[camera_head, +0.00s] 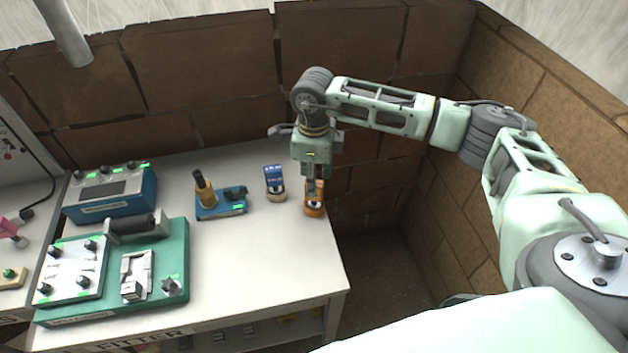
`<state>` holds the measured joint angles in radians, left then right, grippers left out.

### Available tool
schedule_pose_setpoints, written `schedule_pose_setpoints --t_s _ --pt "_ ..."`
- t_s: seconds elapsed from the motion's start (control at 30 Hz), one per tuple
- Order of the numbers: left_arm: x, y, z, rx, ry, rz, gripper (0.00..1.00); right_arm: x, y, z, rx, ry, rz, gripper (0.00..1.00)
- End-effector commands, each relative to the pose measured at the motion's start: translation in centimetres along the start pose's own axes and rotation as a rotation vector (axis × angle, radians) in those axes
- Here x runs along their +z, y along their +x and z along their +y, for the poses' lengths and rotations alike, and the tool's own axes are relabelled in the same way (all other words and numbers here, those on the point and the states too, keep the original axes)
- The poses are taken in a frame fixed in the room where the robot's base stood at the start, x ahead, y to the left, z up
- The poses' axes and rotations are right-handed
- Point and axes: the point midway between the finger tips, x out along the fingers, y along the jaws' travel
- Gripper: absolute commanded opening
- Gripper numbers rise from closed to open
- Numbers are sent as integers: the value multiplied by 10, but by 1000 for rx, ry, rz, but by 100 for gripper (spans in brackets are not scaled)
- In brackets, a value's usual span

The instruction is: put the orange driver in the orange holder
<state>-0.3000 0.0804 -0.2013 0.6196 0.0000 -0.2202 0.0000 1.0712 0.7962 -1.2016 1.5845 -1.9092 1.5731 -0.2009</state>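A small orange holder-like object (314,208) stands near the right edge of the white table. My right gripper (314,187) points straight down right over it, with its fingertips at or just in front of its upper part. The fingers are narrow and overlap the orange, so I cannot tell whether they are shut on anything. I cannot make out a separate orange driver; it may be hidden at the fingers. My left gripper is not in view.
A blue-labelled holder (275,184) stands just left of the orange one. A tan and black tool (205,190) stands on a blue base (222,211). A green fixture (178,262) and a blue box (110,196) fill the left. The table's front right (270,265) is clear.

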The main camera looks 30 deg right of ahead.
Motion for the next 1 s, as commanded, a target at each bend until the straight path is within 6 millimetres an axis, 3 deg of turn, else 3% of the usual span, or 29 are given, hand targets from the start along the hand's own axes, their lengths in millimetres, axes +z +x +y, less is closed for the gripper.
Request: schedule_pose_setpoints --t_s 0.3,0.5,0.7,1.0 --pt "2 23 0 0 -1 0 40 1 -66 -1 -5 0 -3 40" --pt "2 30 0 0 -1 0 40 1 -97 0 -3 0 -2 40" --pt "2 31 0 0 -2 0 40 0 -109 0 0 0 0 40" --pt "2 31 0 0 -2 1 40 0 -109 0 0 0 1 40"
